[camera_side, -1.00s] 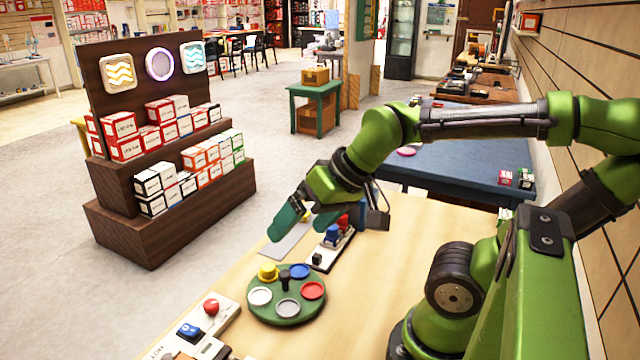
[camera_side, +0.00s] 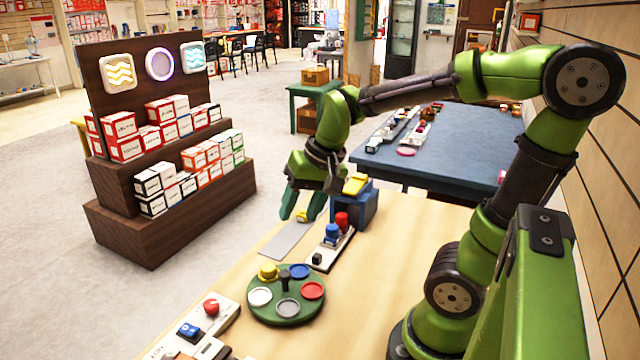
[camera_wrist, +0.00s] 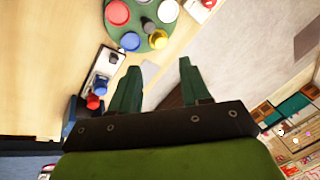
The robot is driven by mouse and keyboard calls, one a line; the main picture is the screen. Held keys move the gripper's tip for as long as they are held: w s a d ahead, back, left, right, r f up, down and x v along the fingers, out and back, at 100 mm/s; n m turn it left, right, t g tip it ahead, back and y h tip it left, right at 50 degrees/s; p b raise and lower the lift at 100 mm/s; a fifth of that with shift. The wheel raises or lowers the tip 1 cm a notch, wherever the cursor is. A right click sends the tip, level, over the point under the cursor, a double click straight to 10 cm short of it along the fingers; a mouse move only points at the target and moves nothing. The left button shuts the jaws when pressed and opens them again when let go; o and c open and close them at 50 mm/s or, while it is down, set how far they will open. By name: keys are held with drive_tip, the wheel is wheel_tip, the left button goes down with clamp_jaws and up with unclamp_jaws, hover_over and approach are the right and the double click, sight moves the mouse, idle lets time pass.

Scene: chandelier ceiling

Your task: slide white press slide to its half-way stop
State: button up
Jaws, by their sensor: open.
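My gripper (camera_side: 303,204) is open and empty, fingers pointing down above the far edge of the near table. In the wrist view its two green fingers (camera_wrist: 158,85) stand apart with nothing between them. I cannot clearly make out which piece is the white press slide. A white panel (camera_side: 222,318) at the near left corner carries a red knob (camera_side: 211,307), a blue switch (camera_side: 188,330) and pale blocks, partly cut off by the frame. Another white-based panel (camera_side: 330,252) with blue and red knobs and a black switch lies just right of the gripper.
A green round tray (camera_side: 287,316) with coloured discs stands mid-table. A flat grey plate (camera_side: 285,241) lies at the far left edge, with a small yellow piece near its far end. A blue box (camera_side: 355,208) with a yellow top stands behind the panel. The table's right side is clear.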

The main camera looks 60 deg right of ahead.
sight(318, 254)
drive_tip(key=w+d+f+m+g+h, duration=0.1)
drive_tip(key=d+m+g, duration=0.1)
drive_tip(key=d+m, duration=0.3)
drive_tip(key=w+d+f+m+g, duration=0.2)
drive_tip(key=d+m, duration=0.1)
drive_tip(key=d, duration=0.3)
drive_tip(key=shift+m, duration=0.8)
drive_tip(key=f, duration=1.6)
drive_tip(key=shift+s, duration=0.35)
drive_tip(key=shift+c, duration=0.2)
clamp_jaws()
